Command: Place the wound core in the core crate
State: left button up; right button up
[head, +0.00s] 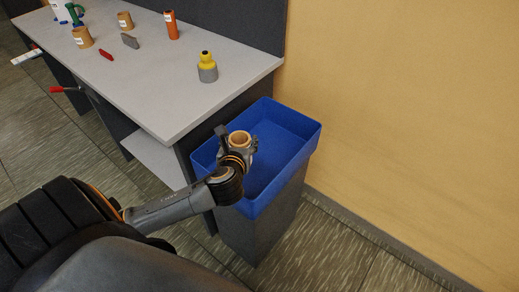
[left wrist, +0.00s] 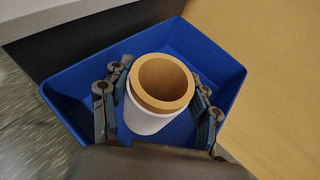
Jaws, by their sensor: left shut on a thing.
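The wound core (head: 240,140) is a short brown tube with a white wrap on its outside. In the left wrist view it (left wrist: 160,88) is upright or nearly so between the two fingers of my left gripper (left wrist: 158,108). My left gripper (head: 238,150) is shut on it and holds it over the open core crate (head: 296,117). The crate is a blue open bin on a grey stand; in the left wrist view its rim (left wrist: 215,52) surrounds the core on several sides. The gap between core and crate floor cannot be told. My right gripper is not in view.
A grey workbench (head: 150,90) stands left of the crate. On it are a yellow-and-grey bottle (head: 207,68), an orange cylinder (head: 171,25), other brown cores (head: 82,37) and a small red object (head: 106,55). A tan wall (head: 410,110) is close on the right.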

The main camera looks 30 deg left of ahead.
pick_arm(q)
jog(key=w+f, duration=0.3)
jog(key=w+f+b, duration=0.1)
jog(key=w+f, duration=0.3)
jog(key=w+f+b, duration=0.1)
jog(key=w+f, duration=0.3)
jog(key=shift+a+f, duration=0.2)
jog(key=shift+a, duration=0.15)
jog(key=shift+f, duration=0.1)
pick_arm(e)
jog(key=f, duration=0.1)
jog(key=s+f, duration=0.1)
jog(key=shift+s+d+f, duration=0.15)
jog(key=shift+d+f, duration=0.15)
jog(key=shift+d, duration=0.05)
pick_arm(q)
jog(key=o, duration=0.8)
jog(key=shift+f+b, duration=0.15)
jog(key=shift+b, duration=0.15)
jog(key=o, duration=0.5)
jog(key=shift+c, duration=0.2)
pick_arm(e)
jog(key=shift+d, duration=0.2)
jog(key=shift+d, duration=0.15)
